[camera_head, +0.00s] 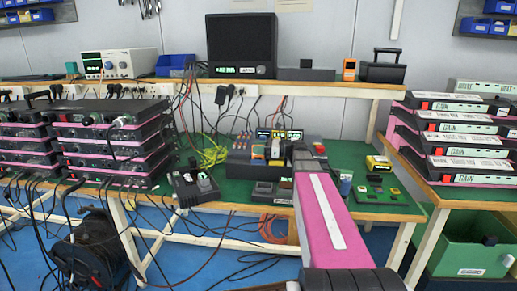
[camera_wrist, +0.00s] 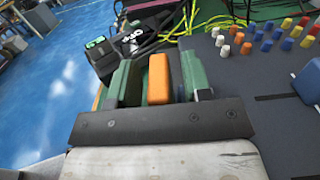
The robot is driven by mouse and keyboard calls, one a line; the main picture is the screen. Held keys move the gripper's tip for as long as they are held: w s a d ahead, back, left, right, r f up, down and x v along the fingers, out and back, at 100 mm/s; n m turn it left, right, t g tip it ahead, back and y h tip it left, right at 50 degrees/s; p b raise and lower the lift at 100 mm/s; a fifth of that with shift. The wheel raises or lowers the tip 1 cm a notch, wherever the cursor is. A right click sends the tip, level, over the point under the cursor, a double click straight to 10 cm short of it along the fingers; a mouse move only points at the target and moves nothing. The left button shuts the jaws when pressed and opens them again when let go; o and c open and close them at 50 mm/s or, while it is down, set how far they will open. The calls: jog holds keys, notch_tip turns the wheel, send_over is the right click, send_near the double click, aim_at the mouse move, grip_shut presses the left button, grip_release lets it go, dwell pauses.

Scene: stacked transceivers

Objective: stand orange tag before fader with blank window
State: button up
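In the wrist view, my gripper (camera_wrist: 160,80) has its two green fingers on either side of an upright orange tag (camera_wrist: 158,78); it looks pinched between them. In the head view, my pink arm reaches over the green bench, and its gripper (camera_head: 303,155) is partly hidden by the arm. The tag cannot be made out there. A dark grey console (camera_head: 240,165) with small lit windows (camera_head: 279,134) stands behind and left of the gripper. Its deck shows at right in the wrist view (camera_wrist: 250,75). The faders and which window is blank are too small to tell.
Rows of coloured knobs (camera_wrist: 262,35) stand on the console deck. A dark box (camera_head: 196,188) with a lit display sits at the bench's front left. A green board (camera_head: 380,190) lies on the right. Stacked transceivers (camera_head: 115,150) stand left and more (camera_head: 460,140) right.

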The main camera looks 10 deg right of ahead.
jog(key=shift+r, duration=0.15)
jog(key=v, duration=1.2)
dwell(0.8)
